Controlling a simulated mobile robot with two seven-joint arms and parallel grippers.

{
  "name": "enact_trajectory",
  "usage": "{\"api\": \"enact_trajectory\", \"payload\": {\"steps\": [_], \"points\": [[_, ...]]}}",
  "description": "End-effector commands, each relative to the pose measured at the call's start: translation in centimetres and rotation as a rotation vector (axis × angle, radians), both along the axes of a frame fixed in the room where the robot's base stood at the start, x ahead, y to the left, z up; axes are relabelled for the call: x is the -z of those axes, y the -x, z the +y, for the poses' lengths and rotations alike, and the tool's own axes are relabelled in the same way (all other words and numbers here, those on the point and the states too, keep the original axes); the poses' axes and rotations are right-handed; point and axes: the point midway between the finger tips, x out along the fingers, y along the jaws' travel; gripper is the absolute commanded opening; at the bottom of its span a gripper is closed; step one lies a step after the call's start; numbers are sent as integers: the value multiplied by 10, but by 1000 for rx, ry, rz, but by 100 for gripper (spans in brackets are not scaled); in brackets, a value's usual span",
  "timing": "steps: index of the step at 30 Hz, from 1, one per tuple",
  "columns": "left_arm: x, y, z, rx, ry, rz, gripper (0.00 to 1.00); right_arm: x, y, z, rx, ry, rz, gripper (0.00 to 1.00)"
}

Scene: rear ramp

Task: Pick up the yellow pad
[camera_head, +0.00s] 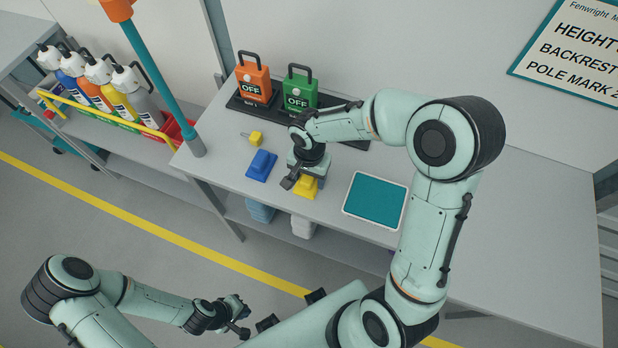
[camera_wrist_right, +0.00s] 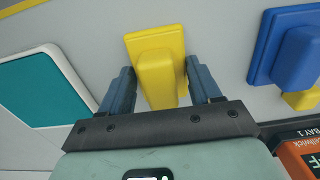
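The yellow pad (camera_head: 305,192) lies on the grey table near its front edge, partly hidden by my right gripper (camera_head: 302,178) in the head view. In the right wrist view the yellow pad (camera_wrist_right: 150,45) has a flat base and a raised block. The two fingers of my right gripper (camera_wrist_right: 160,84) stand apart on either side of the raised block, with a visible gap on each side. My left gripper (camera_head: 241,317) is far from the pad, low in front of the table; its fingers look spread and empty.
A blue pad (camera_head: 261,165) lies left of the yellow pad, and a smaller yellow piece (camera_head: 256,138) lies behind it. A teal-topped white tray (camera_head: 376,200) is to the right. Orange (camera_head: 253,82) and green (camera_head: 298,92) "OFF" units stand behind. A teal pole (camera_head: 165,88) rises at the table's left.

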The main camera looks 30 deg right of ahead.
Motion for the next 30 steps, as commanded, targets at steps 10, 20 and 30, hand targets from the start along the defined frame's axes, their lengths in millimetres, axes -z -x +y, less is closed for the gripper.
{"api": "enact_trajectory", "payload": {"steps": [10, 20, 30], "points": [[0, 0, 0, 0, 0, 0, 0, -3, 0, 0, 0, 0, -1, 33], [-5, -4, 0, 0, 1, -5, 0, -49, -2, 0, 0, 0, -8, 33], [-17, -15, 0, 0, 0, -17, 0, -147, -2, 0, -1, 0, -8, 33]]}}
